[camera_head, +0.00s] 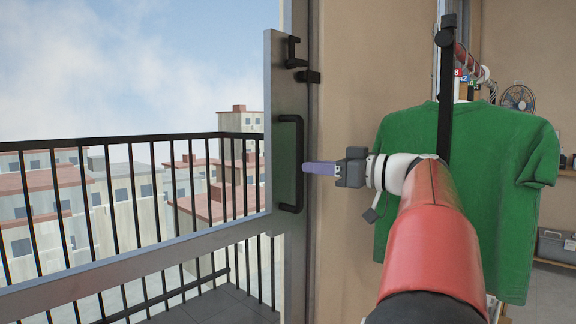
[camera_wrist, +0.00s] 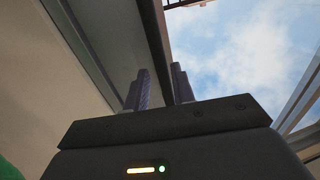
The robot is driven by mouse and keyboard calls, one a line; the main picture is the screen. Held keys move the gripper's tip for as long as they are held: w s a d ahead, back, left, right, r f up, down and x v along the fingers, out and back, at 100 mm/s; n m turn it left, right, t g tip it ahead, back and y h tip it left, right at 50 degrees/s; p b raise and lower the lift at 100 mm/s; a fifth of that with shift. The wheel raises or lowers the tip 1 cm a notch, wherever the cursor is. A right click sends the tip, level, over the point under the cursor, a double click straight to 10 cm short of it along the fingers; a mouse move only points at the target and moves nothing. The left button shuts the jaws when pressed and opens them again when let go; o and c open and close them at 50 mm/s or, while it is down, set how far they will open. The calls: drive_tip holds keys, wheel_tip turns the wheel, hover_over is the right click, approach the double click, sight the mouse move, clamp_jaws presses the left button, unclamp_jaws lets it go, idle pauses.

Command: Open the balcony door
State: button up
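The balcony door (camera_head: 130,264) has a grey frame and fills the left of the head view. Its black upright bar handle (camera_head: 299,165) is on the stile near the tan wall. I cannot tell whether the door is fully closed. My gripper (camera_head: 306,168) points left with its purple fingertips right at the handle bar, about mid-height. In the wrist view my gripper (camera_wrist: 161,85) shows two fingers apart, with a dark bar running down toward the gap between them. Whether the fingers touch the handle is not clear.
A black latch (camera_head: 294,52) sits above the handle. A green shirt (camera_head: 466,180) hangs on a rack right behind my arm. A black balcony railing (camera_head: 130,141) is beyond the door, with buildings further out. A fan (camera_head: 518,98) stands at the far right.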

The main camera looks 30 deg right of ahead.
drive_tip(key=p+x, duration=0.1)
drive_tip(key=x, duration=0.5)
drive_tip(key=shift+w+a, duration=0.2)
drive_tip(key=shift+w, duration=0.05)
clamp_jaws()
